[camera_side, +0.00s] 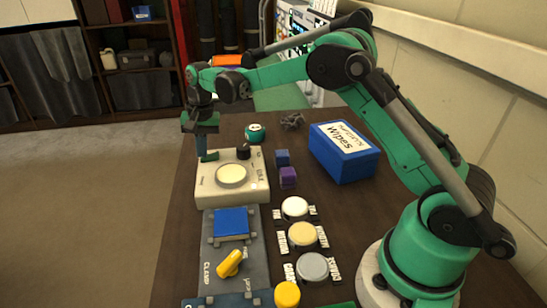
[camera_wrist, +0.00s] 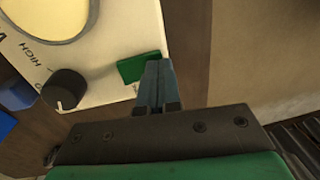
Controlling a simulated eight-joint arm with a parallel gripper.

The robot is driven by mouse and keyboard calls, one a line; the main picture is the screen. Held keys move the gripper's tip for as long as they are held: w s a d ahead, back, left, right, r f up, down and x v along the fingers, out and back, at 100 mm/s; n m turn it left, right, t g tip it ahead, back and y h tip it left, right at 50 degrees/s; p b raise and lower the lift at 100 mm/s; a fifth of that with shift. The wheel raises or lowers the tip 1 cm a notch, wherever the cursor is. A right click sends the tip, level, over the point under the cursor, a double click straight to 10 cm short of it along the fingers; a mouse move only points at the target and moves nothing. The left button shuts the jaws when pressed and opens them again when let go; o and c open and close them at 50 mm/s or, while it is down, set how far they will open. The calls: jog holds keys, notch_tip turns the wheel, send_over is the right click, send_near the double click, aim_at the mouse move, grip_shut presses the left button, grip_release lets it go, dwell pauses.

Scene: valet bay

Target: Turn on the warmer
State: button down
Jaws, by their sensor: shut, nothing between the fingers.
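The warmer (camera_side: 205,190) is a cream box with a round pale-yellow plate on top, standing on the dark bench; its cream top also shows in the wrist view (camera_wrist: 100,85). A black knob (camera_wrist: 65,88) sits on it near the printed word HIGH; it also shows in the side view (camera_side: 243,152). A green switch piece (camera_wrist: 140,67) sits near the warmer's edge, also in the side view (camera_side: 211,156). My gripper (camera_wrist: 158,68) is shut and empty, its fingertips right beside the green piece. I cannot tell if they touch it.
A blue wipes box (camera_side: 345,155) stands right of the warmer, with blue and purple blocks (camera_side: 288,178) between. A green round item (camera_side: 255,132) is behind. In front lie a clamp panel with a yellow knob (camera_side: 230,263) and several round-lidded pots (camera_side: 301,235).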

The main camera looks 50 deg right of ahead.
jog(key=shift+s+d, duration=0.1)
jog(key=shift+s+d+r, duration=0.25)
jog(key=shift+s+d, duration=0.2)
notch_tip(320, 180, up, 14)
jog(key=w+a, duration=0.1)
dwell(0.7)
jog(key=shift+a, duration=0.1)
